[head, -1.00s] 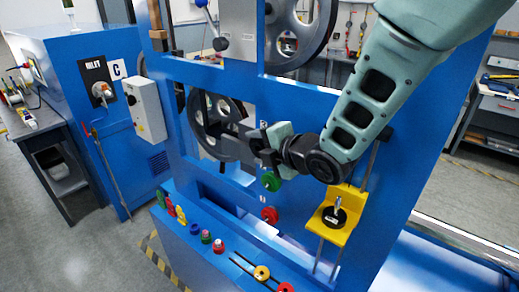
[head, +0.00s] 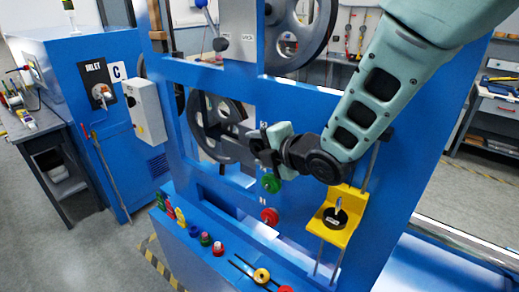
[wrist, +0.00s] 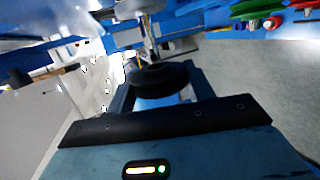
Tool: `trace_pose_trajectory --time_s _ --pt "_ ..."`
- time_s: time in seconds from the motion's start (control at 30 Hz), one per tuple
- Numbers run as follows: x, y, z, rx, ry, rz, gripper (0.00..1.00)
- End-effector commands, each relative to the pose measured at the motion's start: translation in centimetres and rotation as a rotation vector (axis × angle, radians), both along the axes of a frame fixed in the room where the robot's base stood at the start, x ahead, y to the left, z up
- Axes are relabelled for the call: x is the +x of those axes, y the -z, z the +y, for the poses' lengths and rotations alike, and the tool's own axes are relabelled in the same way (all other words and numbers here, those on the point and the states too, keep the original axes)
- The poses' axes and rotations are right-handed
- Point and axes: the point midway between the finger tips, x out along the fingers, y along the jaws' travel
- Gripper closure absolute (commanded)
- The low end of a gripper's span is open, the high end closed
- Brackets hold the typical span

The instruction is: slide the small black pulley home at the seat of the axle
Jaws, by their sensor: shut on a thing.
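My gripper (head: 258,148) is at the blue frame's opening, in front of the lower large grey wheel (head: 212,112). In the wrist view my gripper (wrist: 160,88) is shut on the small black pulley (wrist: 163,76), a dark disc between the fingers. A silver shaft (wrist: 151,35), which looks like the axle, stands just beyond the pulley and lines up roughly with its middle. I cannot tell whether the pulley is around the shaft or only in front of it. The seat is not clearly visible. In the head view the pulley is hidden or blends with the dark fingers.
A yellow block (head: 342,233) with a black disc rides on rods at the right. Several coloured parts line the blue ledge (head: 180,246) below.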

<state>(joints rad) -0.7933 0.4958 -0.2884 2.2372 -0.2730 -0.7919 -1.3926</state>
Motion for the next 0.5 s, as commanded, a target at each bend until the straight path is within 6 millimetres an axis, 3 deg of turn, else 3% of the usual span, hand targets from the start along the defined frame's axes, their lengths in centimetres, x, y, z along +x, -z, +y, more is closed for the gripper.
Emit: trace_pose_trajectory --time_s 0.5 --pt "1.01 0.03 -0.8 0.0 0.001 0.0 0.76"
